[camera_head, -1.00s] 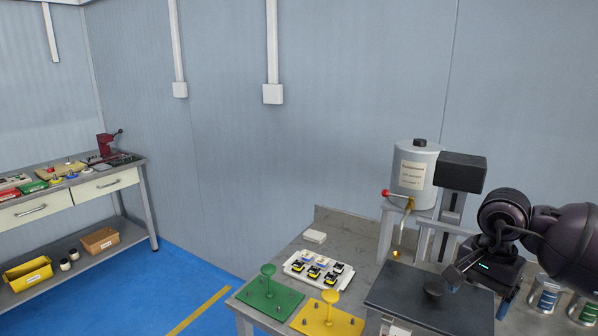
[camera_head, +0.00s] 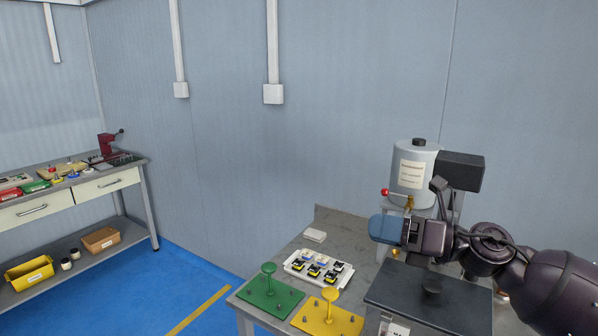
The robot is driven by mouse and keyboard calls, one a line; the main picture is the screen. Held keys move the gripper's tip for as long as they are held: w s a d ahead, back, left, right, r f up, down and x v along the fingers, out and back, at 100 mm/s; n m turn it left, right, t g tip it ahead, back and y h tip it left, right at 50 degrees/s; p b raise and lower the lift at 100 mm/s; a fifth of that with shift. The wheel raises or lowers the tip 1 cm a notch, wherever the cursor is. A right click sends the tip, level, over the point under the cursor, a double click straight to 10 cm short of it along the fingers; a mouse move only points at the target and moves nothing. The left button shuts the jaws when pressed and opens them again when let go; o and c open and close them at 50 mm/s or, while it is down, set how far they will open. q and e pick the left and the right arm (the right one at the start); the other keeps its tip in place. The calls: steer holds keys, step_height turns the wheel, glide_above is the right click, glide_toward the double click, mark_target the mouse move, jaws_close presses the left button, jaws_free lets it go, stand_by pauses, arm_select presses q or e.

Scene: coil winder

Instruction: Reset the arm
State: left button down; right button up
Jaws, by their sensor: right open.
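My right arm (camera_head: 490,250) comes in from the right edge, stretched out to the left above the bench. My right gripper (camera_head: 386,229) is at its end, with a blue part at the tip, in front of the grey canister and above the back edge of the dark box. The gripper is open and I see nothing held in it. Its fingers are seen at an angle that hides the gap between them. My left gripper is not in view.
On the metal bench (camera_head: 340,222) stand a green plate with a post (camera_head: 272,292), a yellow one (camera_head: 328,315), a white tray of small parts (camera_head: 292,268), a dark box (camera_head: 430,295) and a grey canister (camera_head: 412,180). A side table (camera_head: 75,196) stands far left.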

steer(key=d+f+m+t+h, duration=0.55)
steer(key=f+m, duration=0.45)
steer(key=m, duration=0.6)
steer(key=d+f+m+t+h, duration=0.4)
steer(key=f+m+t+h, duration=0.45)
steer(key=m, duration=0.75)
steer(key=s+d+f+m+g+h, duration=0.1)
steer(key=s+f+m+g, duration=0.3)
steer(key=s+f, duration=0.7)
steer(key=s+d+f+m+g+h, duration=0.2)
steer(key=s+d+f+m+g, duration=0.1)
steer(key=s+f, duration=0.9)
steer(key=s+m+g, duration=0.1)
steer(key=m, duration=0.1)
steer(key=shift+m+g, duration=0.4)
